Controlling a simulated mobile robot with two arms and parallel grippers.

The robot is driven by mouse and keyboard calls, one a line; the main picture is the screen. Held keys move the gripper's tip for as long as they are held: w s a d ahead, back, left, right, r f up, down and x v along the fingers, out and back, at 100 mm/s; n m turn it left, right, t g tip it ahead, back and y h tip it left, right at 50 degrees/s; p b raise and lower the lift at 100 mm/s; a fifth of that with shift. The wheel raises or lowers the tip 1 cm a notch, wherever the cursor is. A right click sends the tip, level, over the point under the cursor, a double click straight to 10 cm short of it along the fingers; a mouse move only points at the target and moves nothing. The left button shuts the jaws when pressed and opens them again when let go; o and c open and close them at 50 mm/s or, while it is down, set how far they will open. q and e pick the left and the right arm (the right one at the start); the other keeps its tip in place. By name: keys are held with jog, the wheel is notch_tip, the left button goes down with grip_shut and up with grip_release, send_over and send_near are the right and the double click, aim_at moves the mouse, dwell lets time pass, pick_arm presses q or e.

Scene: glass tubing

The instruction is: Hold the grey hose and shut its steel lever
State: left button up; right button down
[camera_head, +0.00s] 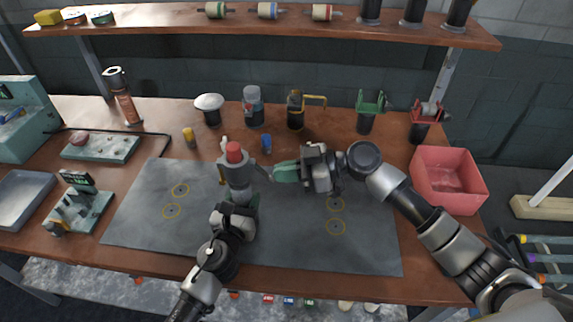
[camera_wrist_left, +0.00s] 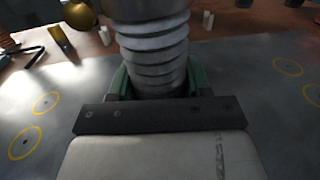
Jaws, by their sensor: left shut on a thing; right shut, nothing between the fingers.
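The grey hose (camera_head: 238,178) stands upright over the mat with a red top (camera_head: 234,152). In the left wrist view its ribbed body (camera_wrist_left: 153,45) rises between the green fingers. My left gripper (camera_head: 241,203) is shut on the hose low down; it also shows in the left wrist view (camera_wrist_left: 155,88). My right gripper (camera_head: 275,172) is shut and empty, its green fingertips close to the right side of the hose. A grey piece (camera_head: 263,172) sits between those fingertips and the hose; I cannot tell whether it is the steel lever or whether they touch.
The dark mat (camera_head: 300,245) is mostly clear, with yellow rings. Jars, a spray can (camera_head: 253,106) and green (camera_head: 368,110) and red (camera_head: 426,118) tools line the back. A red bin (camera_head: 447,180) stands right, a green-based device (camera_head: 78,210) left. A shelf (camera_head: 270,24) hangs above.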

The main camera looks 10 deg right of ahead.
jog(key=f+y, duration=0.1)
jog(key=a+f+y, duration=0.1)
jog(key=shift+w+a+t+y, duration=0.1)
jog(key=shift+w+t+y, duration=0.05)
jog(key=shift+t+y, duration=0.2)
jog(key=v, duration=1.3)
jog(key=shift+d+r, duration=0.25)
jog(key=shift+d, duration=0.15)
jog(key=c, duration=1.8)
grip_release()
